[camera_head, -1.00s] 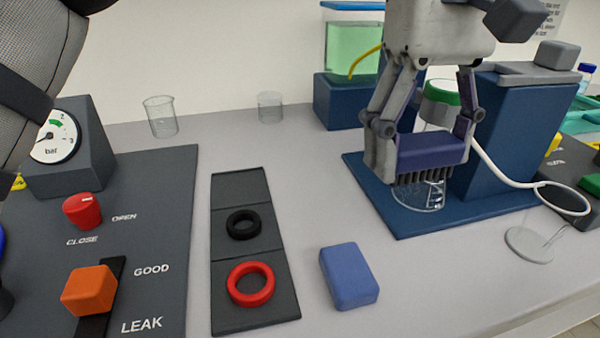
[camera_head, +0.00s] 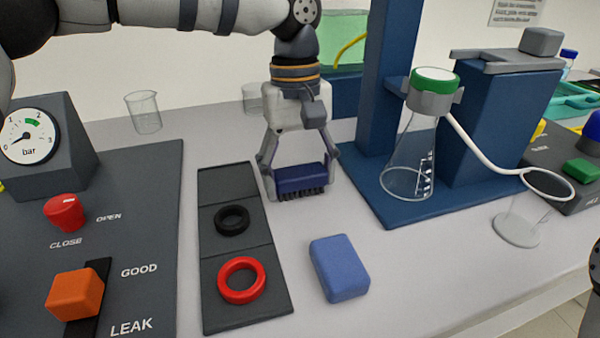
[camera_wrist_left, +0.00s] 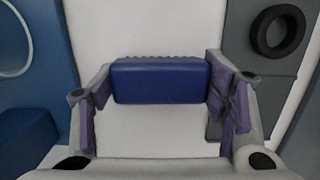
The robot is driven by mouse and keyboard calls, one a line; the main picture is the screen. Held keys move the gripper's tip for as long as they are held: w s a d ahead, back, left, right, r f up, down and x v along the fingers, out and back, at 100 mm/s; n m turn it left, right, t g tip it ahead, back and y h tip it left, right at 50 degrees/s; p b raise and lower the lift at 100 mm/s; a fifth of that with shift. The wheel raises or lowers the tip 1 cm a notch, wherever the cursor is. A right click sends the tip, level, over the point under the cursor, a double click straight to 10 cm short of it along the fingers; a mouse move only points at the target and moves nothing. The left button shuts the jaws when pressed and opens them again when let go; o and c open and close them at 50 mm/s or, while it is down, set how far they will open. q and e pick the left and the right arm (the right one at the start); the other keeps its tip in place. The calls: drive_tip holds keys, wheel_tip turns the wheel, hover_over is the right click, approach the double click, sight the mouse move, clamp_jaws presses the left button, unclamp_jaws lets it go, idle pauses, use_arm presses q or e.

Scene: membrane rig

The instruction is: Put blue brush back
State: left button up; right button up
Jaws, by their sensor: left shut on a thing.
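The blue brush (camera_head: 302,178) is a dark blue block with dark bristles pointing down. My left gripper (camera_head: 300,190) is shut on it, with one finger at each end, and holds it over the bench right of the dark tray. I cannot tell its exact height above the bench. In the left wrist view the brush (camera_wrist_left: 160,81) lies between the finger pads (camera_wrist_left: 162,92), its bristles at the far edge. My right gripper is not in view.
The dark tray (camera_head: 228,177) has a bare far section, a black ring (camera_head: 232,221) and a red ring (camera_head: 241,281). A lighter blue block (camera_head: 340,268) lies on the bench. A beaker (camera_head: 144,113) stands behind.

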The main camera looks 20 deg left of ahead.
sight(297, 165)
use_arm(q)
drive_tip(key=shift+f, duration=0.2)
drive_tip(key=o, duration=1.2)
drive_tip(key=shift+o, duration=0.2)
wheel_tip(297, 165, up, 12)
drive_tip(key=w, duration=0.1)
drive_tip(key=shift+w+a, duration=0.15)
drive_tip(key=shift+a, duration=0.25)
